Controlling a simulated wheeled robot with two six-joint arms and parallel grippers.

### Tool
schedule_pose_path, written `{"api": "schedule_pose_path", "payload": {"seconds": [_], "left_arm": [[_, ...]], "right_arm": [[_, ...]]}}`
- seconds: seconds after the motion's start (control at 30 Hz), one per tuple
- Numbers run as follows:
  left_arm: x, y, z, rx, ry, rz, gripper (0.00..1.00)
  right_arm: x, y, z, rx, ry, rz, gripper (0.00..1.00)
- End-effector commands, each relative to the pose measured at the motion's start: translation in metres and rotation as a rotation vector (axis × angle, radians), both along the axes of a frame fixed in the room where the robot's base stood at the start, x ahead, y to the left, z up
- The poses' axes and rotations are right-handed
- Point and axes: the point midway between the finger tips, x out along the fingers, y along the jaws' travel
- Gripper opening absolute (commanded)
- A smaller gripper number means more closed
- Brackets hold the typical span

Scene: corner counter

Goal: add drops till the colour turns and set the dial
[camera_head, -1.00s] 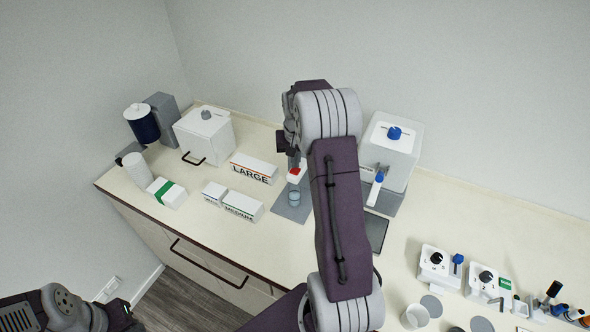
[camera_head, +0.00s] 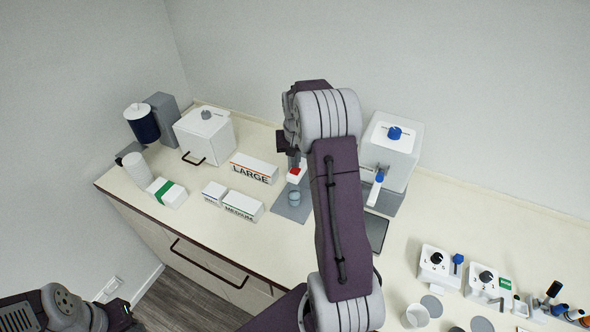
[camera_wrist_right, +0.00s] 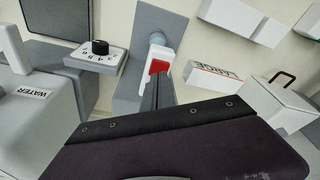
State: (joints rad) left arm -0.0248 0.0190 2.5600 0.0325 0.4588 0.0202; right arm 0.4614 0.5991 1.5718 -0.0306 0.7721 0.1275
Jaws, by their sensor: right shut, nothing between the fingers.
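A white dropper head with a red button (camera_head: 296,174) stands over a small blue-grey cup (camera_head: 294,199) on a grey mat (camera_head: 284,211). In the right wrist view the red button (camera_wrist_right: 158,67) is just beyond the tips of my right gripper (camera_wrist_right: 155,84). The fingers are shut and empty, touching the button or very near it; I cannot tell which. The cup (camera_wrist_right: 156,38) is partly hidden behind the dropper. A black dial knob (camera_wrist_right: 100,47) sits on a numbered white box beside it; my arm hides it in the head view. My left gripper is out of view.
Cartons, including one marked LARGE (camera_head: 254,169), lie left of the mat. A white box with a handle (camera_head: 204,136) stands behind them. A white machine with a blue knob (camera_head: 393,145) stands right of my arm. Small dial boxes (camera_head: 438,265) and a white cup (camera_head: 414,316) are at front right.

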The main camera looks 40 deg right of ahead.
Motion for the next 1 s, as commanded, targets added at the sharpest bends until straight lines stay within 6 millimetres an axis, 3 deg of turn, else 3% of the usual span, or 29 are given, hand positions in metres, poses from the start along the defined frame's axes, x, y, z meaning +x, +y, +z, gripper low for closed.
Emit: {"api": "schedule_pose_path", "payload": {"seconds": [0.57, 0.77, 1.0], "left_arm": [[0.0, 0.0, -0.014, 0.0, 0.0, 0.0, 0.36], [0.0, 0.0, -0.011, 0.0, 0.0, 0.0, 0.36], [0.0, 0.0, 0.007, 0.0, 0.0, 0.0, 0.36]], "right_arm": [[0.0, 0.0, -0.021, 0.0, 0.0, 0.0, 0.0], [0.0, 0.0, -0.018, 0.0, 0.0, 0.0, 0.0], [0.0, 0.0, 0.001, 0.0, 0.0, 0.0, 0.0]]}}
